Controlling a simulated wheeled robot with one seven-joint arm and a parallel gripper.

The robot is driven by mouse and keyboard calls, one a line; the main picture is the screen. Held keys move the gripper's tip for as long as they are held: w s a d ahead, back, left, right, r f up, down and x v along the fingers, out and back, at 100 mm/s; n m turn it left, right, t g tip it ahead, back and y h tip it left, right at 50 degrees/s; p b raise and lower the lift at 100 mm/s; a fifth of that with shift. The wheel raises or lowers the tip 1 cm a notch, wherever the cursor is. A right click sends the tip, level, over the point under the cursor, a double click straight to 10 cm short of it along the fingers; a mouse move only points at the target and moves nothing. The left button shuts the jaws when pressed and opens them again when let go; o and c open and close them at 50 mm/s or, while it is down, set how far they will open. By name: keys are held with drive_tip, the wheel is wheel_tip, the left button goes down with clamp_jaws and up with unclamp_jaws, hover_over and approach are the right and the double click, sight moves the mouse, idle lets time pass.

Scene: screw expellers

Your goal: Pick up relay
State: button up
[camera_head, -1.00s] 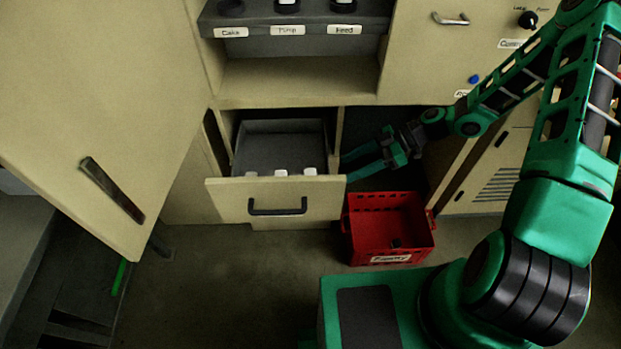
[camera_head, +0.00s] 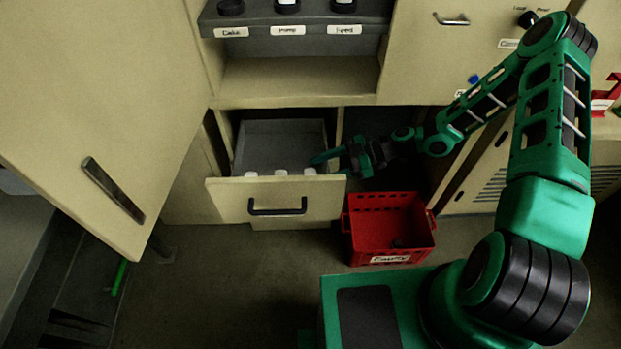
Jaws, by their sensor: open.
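Several small white-topped items stand in a row just behind the front panel of the open drawer (camera_head: 238,204). They may be relays, but only their tops show and I cannot tell which one is meant. My gripper (camera_head: 328,157) is open, with green fingers pointing left at the right side of the drawer. It is near the right-most white item (camera_head: 310,171) and looks a little above it. Nothing shows between the fingers. I cannot tell whether a finger touches the drawer wall.
A red crate (camera_head: 391,258) labelled "Faulty" stands on the floor right of the drawer, with a small dark object (camera_head: 398,244) inside. A shelf (camera_head: 300,80) with labelled dark knobs is above the drawer. A large open cabinet door (camera_head: 90,110) fills the left.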

sight(309, 173)
drive_tip(key=x, duration=0.4)
drive_tip(key=shift+a+f, duration=0.1)
drive_tip(key=shift+a, duration=0.2)
drive_tip(key=shift+c, duration=0.6)
drive_tip(key=c, duration=1.1)
drive_tip(key=shift+o, duration=0.2)
